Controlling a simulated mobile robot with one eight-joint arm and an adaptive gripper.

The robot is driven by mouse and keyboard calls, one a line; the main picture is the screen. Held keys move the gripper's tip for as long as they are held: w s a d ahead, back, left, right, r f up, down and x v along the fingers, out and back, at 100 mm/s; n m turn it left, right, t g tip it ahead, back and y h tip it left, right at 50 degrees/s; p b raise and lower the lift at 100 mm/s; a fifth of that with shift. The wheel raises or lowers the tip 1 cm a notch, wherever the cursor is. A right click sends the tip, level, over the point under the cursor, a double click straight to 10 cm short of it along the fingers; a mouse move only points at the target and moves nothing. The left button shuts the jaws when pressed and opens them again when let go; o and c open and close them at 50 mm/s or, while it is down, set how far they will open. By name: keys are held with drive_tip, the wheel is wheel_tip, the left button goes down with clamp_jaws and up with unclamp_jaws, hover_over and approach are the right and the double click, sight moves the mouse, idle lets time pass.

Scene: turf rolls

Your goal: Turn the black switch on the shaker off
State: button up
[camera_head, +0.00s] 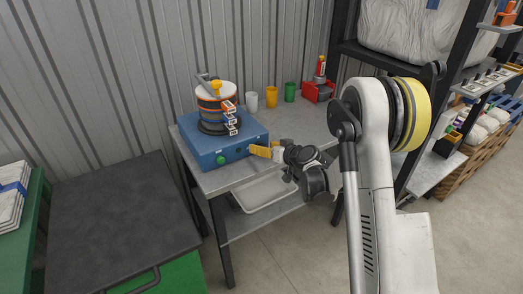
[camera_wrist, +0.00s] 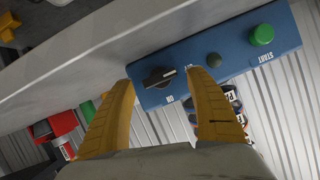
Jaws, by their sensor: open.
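The shaker is a blue box (camera_head: 205,148) on the grey table, with a stack of round sieves (camera_head: 207,104) on top. In the wrist view its blue front panel (camera_wrist: 220,52) shows a black switch (camera_wrist: 158,77) with a pale pointer line, a small dark round part (camera_wrist: 213,60) and a green button (camera_wrist: 262,35). In the head view my gripper (camera_head: 256,151) hides the switch at the panel's right end.
White (camera_head: 252,102), yellow (camera_head: 271,97) and green (camera_head: 290,92) cups and a red holder (camera_head: 318,90) stand along the table's back. A dark-topped cabinet (camera_head: 110,215) is at left. A shelf rack is at right. The table's right part is clear.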

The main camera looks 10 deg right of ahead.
drive_tip(key=shift+w+a+f, duration=0.2)
drive_tip(key=shift+w+a, duration=0.1)
drive_tip(key=shift+w, duration=0.25)
drive_tip(key=c, duration=1.2)
drive_tip(key=shift+a+f+n+h+b, duration=0.1)
drive_tip(key=shift+n+h+b, duration=0.25)
drive_tip(key=shift+n, duration=0.15)
drive_tip(key=shift+n+h, duration=0.25)
drive_tip(key=shift+n, duration=0.25)
drive_tip(key=o, duration=1.2)
drive_tip(key=shift+s, duration=0.15)
